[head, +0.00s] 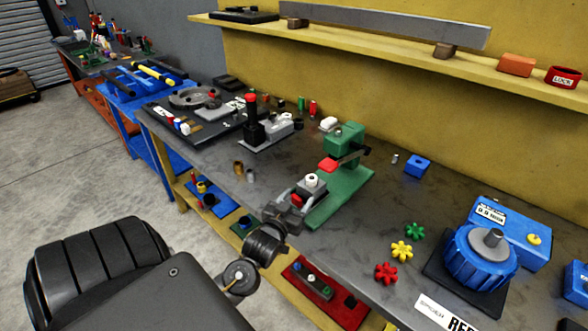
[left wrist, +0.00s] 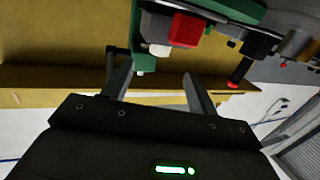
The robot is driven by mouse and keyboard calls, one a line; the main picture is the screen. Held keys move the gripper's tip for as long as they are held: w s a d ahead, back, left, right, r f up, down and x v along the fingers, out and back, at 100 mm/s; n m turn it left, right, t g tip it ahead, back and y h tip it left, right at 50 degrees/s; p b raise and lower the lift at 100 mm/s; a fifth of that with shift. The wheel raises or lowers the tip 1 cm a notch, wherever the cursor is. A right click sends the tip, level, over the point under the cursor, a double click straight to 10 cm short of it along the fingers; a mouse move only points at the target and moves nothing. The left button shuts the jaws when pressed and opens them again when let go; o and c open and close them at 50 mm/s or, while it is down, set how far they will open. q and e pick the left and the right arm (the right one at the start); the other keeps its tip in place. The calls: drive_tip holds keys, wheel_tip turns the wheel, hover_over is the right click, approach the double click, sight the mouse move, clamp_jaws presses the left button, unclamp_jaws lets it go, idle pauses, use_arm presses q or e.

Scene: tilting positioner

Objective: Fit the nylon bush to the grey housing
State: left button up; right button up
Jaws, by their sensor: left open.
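A white ring-shaped piece with a dark hole, which looks like the nylon bush (head: 312,180), shows in front of the green press. Grey parts lie around and below it; I cannot tell the grey housing from my gripper there. My left gripper (head: 296,199) is close beside the white piece, partly hidden by its own wrist. In the left wrist view my left gripper (left wrist: 156,80) is open, its two fingers apart with nothing clearly held. A small white piece (left wrist: 159,50) shows beyond the fingers, next to a red block (left wrist: 187,30). My right gripper is not seen.
The green press (head: 344,139) stands just behind my gripper. A black post with a red top (head: 254,127) is to its left. Red, yellow and green star knobs (head: 401,250) and a blue drum (head: 475,262) lie to the right. Clear bench lies between.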

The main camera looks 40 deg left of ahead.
use_arm(q)
drive_tip(key=shift+v, duration=0.9)
